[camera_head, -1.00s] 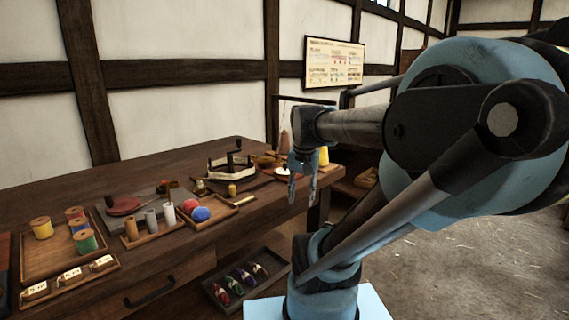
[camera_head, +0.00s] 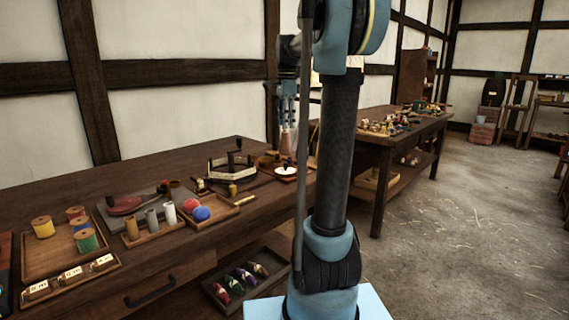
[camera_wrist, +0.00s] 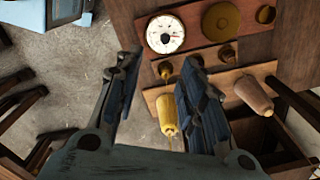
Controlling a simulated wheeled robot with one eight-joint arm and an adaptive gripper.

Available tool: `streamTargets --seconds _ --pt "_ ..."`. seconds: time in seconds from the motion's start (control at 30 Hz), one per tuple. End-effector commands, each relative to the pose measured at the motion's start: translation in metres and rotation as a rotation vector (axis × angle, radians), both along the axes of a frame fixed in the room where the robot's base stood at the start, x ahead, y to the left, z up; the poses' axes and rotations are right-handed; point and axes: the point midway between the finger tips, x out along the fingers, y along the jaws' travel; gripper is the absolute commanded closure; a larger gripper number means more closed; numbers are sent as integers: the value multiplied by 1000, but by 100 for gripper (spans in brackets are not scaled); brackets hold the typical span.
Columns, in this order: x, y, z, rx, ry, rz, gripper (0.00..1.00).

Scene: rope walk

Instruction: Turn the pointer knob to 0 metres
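A round white dial with dark marks (camera_wrist: 165,34) sits on a reddish-brown board at the end of the workbench, beyond my fingertips in the wrist view. A small pointer shows at its middle, but its reading is too small to tell. In the head view the dial (camera_head: 286,171) lies flat with a dark knob standing on it, partly beside my arm. My gripper (camera_wrist: 161,64) is open and empty, apart from the dial. In the head view my gripper (camera_head: 287,104) hangs high above the bench, its fingers pointing down.
A brown round lid (camera_wrist: 221,20) lies beside the dial. The workbench (camera_head: 150,260) carries spools and tools. Open floor (camera_head: 450,230) lies to the right.

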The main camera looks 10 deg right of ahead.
Motion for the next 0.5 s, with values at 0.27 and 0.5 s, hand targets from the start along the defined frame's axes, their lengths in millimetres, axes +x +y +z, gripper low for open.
streamTargets --seconds 0.27,0.5 --pt "13 0 -5 0 6 -52 63" --pt "13 0 -40 0 6 -50 63"
